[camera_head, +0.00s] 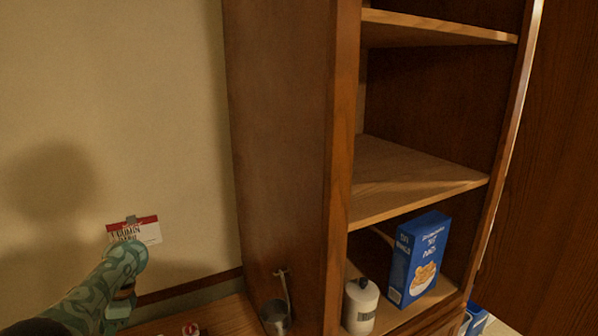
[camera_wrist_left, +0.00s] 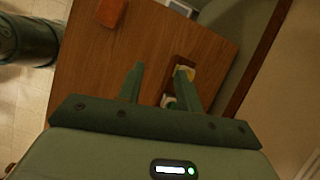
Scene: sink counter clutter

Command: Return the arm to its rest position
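My left arm (camera_head: 112,280), patterned green, reaches in from the lower left in the head view, in front of the wall and above the counter's left part. Its fingertips cannot be made out there. In the left wrist view my left gripper (camera_wrist_left: 158,82) has its two green fingers apart, with nothing held between them. It is over the brown wooden counter (camera_wrist_left: 90,75). A small item with yellow and white (camera_wrist_left: 186,72) lies beyond or beside the right finger, partly hidden by it. My right arm and gripper are not in view.
A tall wooden shelf unit (camera_head: 285,130) stands right of the counter. A blue box (camera_head: 418,258) and a white canister (camera_head: 360,305) stand on its low shelf. A metal cup (camera_head: 275,316) is at its left side. A red-topped card (camera_head: 136,230) shows against the wall. An orange-red block (camera_wrist_left: 111,12) lies on the counter.

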